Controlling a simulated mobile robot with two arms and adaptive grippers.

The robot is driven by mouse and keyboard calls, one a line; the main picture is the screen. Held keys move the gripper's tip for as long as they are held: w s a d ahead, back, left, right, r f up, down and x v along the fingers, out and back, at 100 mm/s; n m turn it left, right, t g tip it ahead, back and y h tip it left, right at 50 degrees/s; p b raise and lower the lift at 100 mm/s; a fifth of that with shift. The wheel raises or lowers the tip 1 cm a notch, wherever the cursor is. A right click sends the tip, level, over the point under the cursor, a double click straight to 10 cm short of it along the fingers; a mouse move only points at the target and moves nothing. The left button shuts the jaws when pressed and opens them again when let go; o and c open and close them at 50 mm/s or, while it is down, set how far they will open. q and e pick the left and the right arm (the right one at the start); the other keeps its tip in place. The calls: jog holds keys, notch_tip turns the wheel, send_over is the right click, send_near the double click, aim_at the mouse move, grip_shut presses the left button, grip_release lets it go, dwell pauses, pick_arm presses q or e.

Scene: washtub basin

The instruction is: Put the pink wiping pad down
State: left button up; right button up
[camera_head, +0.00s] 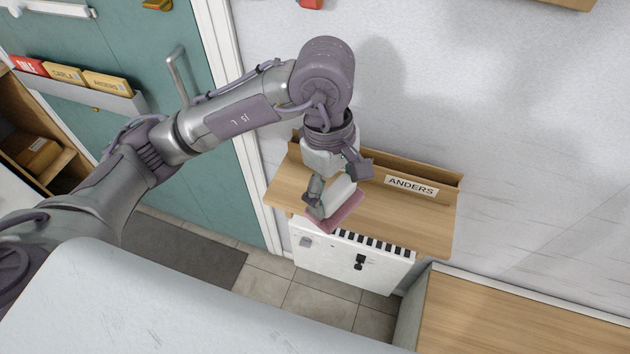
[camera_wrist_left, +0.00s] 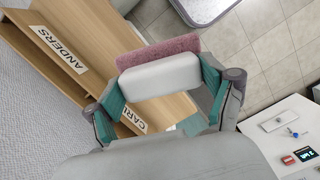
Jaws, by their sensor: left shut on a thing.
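The pink wiping pad (camera_head: 336,214) has a white block-shaped back and a pink fuzzy face. In the head view it is over the front left part of a wooden shelf (camera_head: 415,222), pink face down and tilted; I cannot tell whether it touches the shelf. My left gripper (camera_head: 338,187) is shut on its white back. In the left wrist view the pad (camera_wrist_left: 157,52) sits between the teal-lined fingers of the gripper (camera_wrist_left: 165,95), with the white back nearer the camera. My right gripper is not in view.
The shelf has a raised back ledge with an "ANDERS" label (camera_head: 411,186). A white slotted unit (camera_head: 345,262) hangs below. A teal door (camera_head: 150,60) with a handle is at left, a wooden surface (camera_head: 500,320) at lower right. The shelf's right part is clear.

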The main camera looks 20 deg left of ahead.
pick_arm(q)
jog(key=w+a+f, duration=0.1)
jog(key=w+a, duration=0.1)
jog(key=w+a+f+p, duration=0.1)
jog(key=w+a+f, duration=0.1)
jog(key=w+a+f+p, duration=0.1)
jog(key=w+a+f, duration=0.1)
jog(key=w, duration=0.1)
jog(key=shift+f, duration=0.2)
notch_tip(320, 180, down, 3)
jog(key=shift+w+f+p, duration=0.1)
jog(key=shift+f+p, duration=0.1)
jog(key=shift+p, duration=0.6)
jog(key=shift+f, duration=0.3)
jog(key=o, duration=1)
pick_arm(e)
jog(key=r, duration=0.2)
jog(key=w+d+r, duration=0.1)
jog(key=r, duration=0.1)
